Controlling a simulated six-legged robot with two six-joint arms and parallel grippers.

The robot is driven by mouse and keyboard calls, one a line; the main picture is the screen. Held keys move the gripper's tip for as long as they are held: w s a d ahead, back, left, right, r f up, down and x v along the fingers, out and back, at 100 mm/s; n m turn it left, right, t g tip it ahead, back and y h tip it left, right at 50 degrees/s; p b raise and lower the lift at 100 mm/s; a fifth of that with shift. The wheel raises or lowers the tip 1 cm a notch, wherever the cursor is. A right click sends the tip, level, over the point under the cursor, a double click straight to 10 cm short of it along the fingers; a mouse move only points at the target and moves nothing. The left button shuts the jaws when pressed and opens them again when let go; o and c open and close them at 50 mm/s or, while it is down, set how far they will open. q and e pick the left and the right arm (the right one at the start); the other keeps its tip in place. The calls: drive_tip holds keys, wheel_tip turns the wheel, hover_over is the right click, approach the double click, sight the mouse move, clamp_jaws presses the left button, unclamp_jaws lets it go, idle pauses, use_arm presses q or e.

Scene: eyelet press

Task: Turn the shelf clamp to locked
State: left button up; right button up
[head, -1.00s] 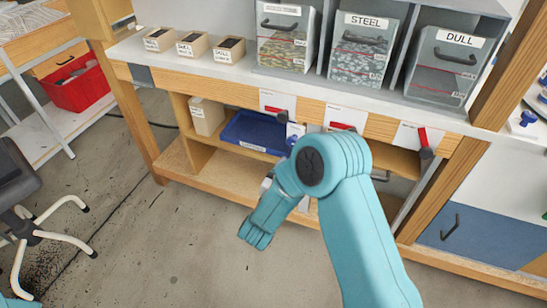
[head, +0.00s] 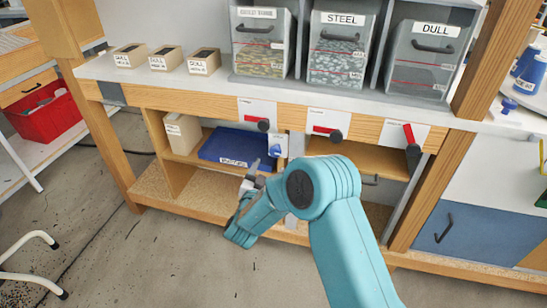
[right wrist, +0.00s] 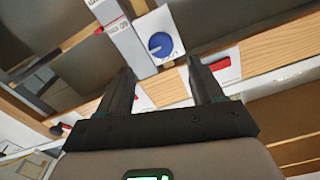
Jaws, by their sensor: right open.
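A blue round knob on a small white plate (head: 275,150) sits at the shelf front, right of the blue tray; I take it to be the shelf clamp. In the right wrist view the blue knob (right wrist: 160,45) shows large, with a white pointer mark; the print on its plate is not readable. My right gripper (head: 254,172) is just below and left of the knob in the head view, open and empty. In the right wrist view its two fingers (right wrist: 163,84) are spread, pointing towards the knob, apart from it. My left gripper is out of view.
Three red levers with black knobs line the bench's front rail: left (head: 250,118), middle (head: 321,129), right (head: 408,133). A blue tray (head: 228,148) and a pale box (head: 183,133) stand on the shelf. Floor in front (head: 150,250) is clear.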

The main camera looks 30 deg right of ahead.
sight(275, 153)
drive_tip(key=b+x, duration=0.1)
drive_tip(key=x, duration=0.6)
drive_tip(key=shift+w+d, duration=0.2)
drive_tip(key=shift+w, duration=0.1)
drive_tip(key=c, duration=1.1)
drive_tip(key=shift+o, duration=0.2)
